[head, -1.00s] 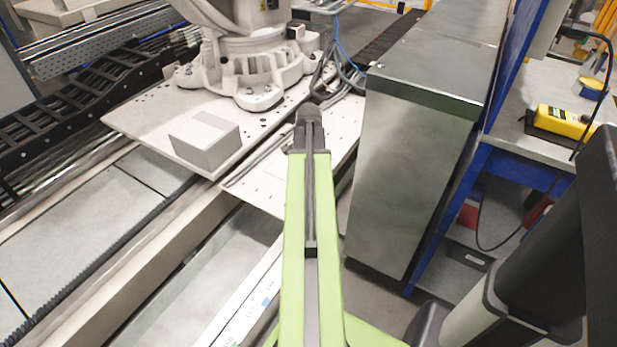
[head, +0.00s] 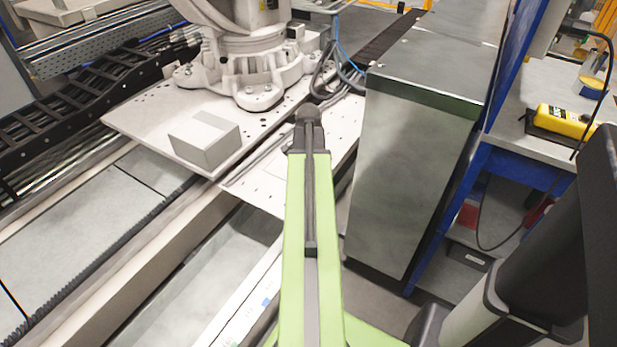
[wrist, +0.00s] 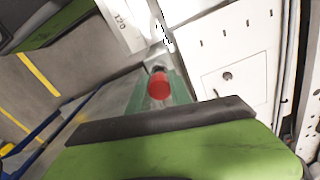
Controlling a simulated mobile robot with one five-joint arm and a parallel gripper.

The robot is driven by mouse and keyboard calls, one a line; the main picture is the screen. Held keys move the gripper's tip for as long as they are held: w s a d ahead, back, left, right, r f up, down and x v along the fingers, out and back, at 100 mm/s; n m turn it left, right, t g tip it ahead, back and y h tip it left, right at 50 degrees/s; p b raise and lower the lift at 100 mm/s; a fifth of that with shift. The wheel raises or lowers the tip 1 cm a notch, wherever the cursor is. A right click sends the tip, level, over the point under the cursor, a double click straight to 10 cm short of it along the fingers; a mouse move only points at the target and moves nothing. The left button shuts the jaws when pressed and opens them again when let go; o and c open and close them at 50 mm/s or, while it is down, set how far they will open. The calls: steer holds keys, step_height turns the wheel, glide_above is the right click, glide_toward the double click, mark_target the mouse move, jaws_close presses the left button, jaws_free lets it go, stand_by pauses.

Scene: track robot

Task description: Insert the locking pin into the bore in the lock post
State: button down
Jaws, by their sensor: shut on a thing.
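A red rounded end (wrist: 159,88), which looks like the head of the locking pin, shows at the middle of the wrist view. My gripper (wrist: 160,103) has its green fingers on both sides of it and is shut on it. The pin's shaft is hidden behind the red head. A small grey part (wrist: 156,66) just beyond the head may be the lock post; I cannot make out its bore or whether the pin is in it. In the head view, my green arm reaches forward and hides the gripper and pin.
A metal cabinet (head: 405,180) stands close to the right of my arm. To the left, a white plate (head: 140,125) carries a grey box (head: 204,139) and a white robot base (head: 250,70). A workbench with a yellow tool (head: 560,121) is at the right.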

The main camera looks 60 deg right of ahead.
steer(key=shift+f+b, duration=0.85)
steer(key=shift+f, duration=0.1)
steer(key=c, duration=1.1)
jaws_free()
steer(key=shift+r, duration=0.1)
step_height(320, 180, up, 17)
steer(key=p, duration=1.7)
steer(key=shift+r, duration=0.15)
